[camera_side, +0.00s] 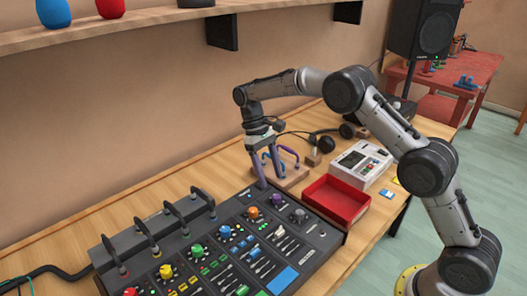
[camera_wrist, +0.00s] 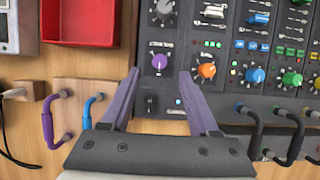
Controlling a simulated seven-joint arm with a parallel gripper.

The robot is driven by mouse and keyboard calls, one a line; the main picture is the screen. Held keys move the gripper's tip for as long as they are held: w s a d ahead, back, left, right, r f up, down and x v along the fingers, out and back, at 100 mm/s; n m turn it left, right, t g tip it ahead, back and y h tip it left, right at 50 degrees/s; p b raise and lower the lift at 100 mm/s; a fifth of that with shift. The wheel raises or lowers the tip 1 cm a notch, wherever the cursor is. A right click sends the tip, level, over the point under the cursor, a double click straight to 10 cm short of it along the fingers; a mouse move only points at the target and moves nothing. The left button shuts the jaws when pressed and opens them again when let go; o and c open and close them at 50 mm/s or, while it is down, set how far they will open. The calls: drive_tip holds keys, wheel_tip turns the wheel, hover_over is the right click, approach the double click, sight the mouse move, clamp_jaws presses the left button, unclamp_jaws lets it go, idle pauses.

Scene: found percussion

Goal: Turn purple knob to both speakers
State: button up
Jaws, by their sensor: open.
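The purple knob (camera_side: 275,198) sits at the far end of the mixing console's row of coloured knobs, beside the orange knob (camera_side: 252,211). In the wrist view the purple knob (camera_wrist: 158,61) lies ahead of the fingertips, about midway between them, with small markings around it. My gripper (camera_wrist: 160,76) is open and empty, its purple-grey fingers apart. In the side view my gripper (camera_side: 268,183) points down near the console's back edge, by the purple knob. No contact with the knob shows. A black speaker (camera_side: 435,33) stands at the back right; I see no second one.
A wooden block with purple (camera_wrist: 48,130) and blue (camera_wrist: 88,112) handles lies beside the console. A red tray (camera_side: 336,202) and a white device (camera_side: 360,162) stand to the right. Black arched handles (camera_side: 142,235) line the console's back edge. Headphones (camera_side: 325,143) lie behind.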

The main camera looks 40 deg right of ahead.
drive_tip(key=v, duration=0.8)
drive_tip(key=s+r+t, duration=0.2)
drive_tip(key=s+r, duration=0.6)
drive_tip(key=r, duration=0.2)
drive_tip(key=s+r+t, duration=0.3)
drive_tip(key=s+r, duration=0.5)
drive_tip(key=r, duration=0.3)
drive_tip(key=s+f+t, duration=0.2)
drive_tip(key=s+t, duration=0.1)
drive_tip(key=s, duration=1)
drive_tip(key=s+f+t, duration=0.2)
drive_tip(key=s+f, duration=0.4)
drive_tip(key=f, duration=0.5)
drive_tip(key=shift+d+f, duration=0.25)
drive_tip(key=shift+d, duration=0.1)
